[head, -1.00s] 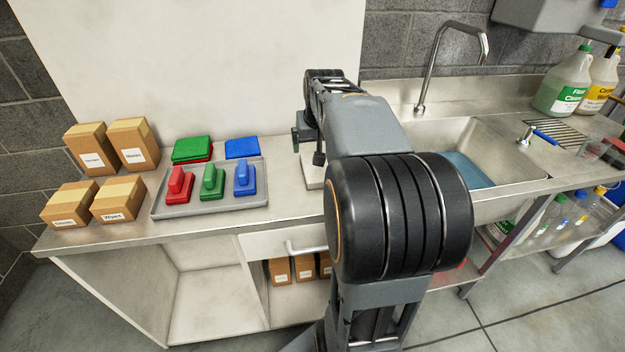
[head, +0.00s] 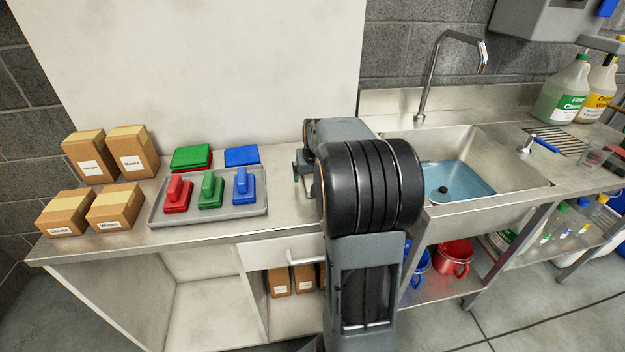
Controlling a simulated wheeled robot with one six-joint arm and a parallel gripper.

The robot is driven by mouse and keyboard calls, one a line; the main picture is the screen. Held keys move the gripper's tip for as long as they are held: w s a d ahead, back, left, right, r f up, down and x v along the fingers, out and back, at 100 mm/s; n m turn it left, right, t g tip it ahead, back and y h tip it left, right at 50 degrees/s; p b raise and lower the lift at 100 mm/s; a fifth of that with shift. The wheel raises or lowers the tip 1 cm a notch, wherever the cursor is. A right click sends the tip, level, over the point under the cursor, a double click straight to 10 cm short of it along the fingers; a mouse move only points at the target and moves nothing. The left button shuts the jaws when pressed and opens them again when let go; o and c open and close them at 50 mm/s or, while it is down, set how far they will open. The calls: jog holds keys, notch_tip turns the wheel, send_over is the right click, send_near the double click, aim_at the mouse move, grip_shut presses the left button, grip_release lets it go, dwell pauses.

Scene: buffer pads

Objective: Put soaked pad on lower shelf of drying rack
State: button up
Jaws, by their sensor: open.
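My gripper (head: 301,171) shows only in part at the left edge of my arm, above the counter left of the sink. Its jaws are open, and my arm hides most of the space around them. Flat pads lie at the back of the counter: a green one (head: 191,153) on top of a red one (head: 194,168), and a blue one (head: 242,154) beside them. I cannot tell whether any of them is soaked. I cannot make out a two-level drying rack; it may be hidden behind my arm or out of view.
A grey tray (head: 240,211) holds red, green and blue handled blocks. Cardboard boxes (head: 117,206) stand at the left. The sink (head: 505,170) holds blue water, with a tall faucet (head: 428,75) behind. Jugs (head: 562,92) stand at right. Red bucket (head: 455,258) sits below.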

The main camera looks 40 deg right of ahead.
jog(key=shift+w+f, duration=0.1)
jog(key=shift+f, duration=0.25)
jog(key=shift+r, duration=0.1)
jog(key=c, duration=1.1)
